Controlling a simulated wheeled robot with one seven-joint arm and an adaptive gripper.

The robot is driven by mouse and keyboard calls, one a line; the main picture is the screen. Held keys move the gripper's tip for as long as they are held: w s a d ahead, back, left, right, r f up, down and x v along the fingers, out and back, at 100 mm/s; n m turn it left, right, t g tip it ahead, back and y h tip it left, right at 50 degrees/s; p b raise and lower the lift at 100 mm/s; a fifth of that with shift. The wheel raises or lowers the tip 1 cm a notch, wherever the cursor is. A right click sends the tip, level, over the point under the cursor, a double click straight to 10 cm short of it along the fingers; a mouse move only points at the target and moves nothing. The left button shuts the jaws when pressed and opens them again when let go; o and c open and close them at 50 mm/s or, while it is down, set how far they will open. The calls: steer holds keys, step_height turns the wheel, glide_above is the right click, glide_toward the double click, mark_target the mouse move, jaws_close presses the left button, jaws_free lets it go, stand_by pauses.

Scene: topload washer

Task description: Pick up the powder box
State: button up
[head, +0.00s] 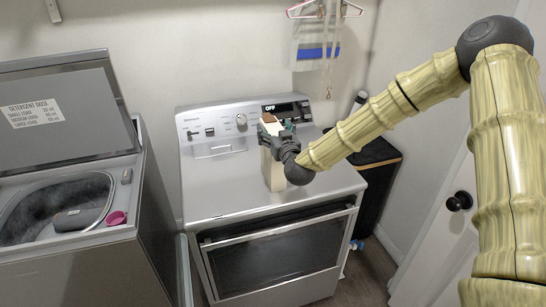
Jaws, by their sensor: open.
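A tall cream box (273,177), which looks like the powder box, stands upright on the grey top of the dryer-like machine (218,192). My gripper (270,131) is at the upper part of the box, with its dark fingers open. The gripper and wrist hide part of the box. I cannot tell whether the fingers touch it or whether both sides of it are between them.
The control panel (240,122) of the machine rises just behind the box. An open topload washer (68,213) stands at the left, with a pink cup (117,218) on its rim. A dark bin (376,178) and a white door (452,165) are at the right. The machine top left of the box is clear.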

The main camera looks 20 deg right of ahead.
jaws_close()
steer(key=shift+w+r, duration=0.15)
stand_by(0.4)
steer(key=shift+r, duration=0.1)
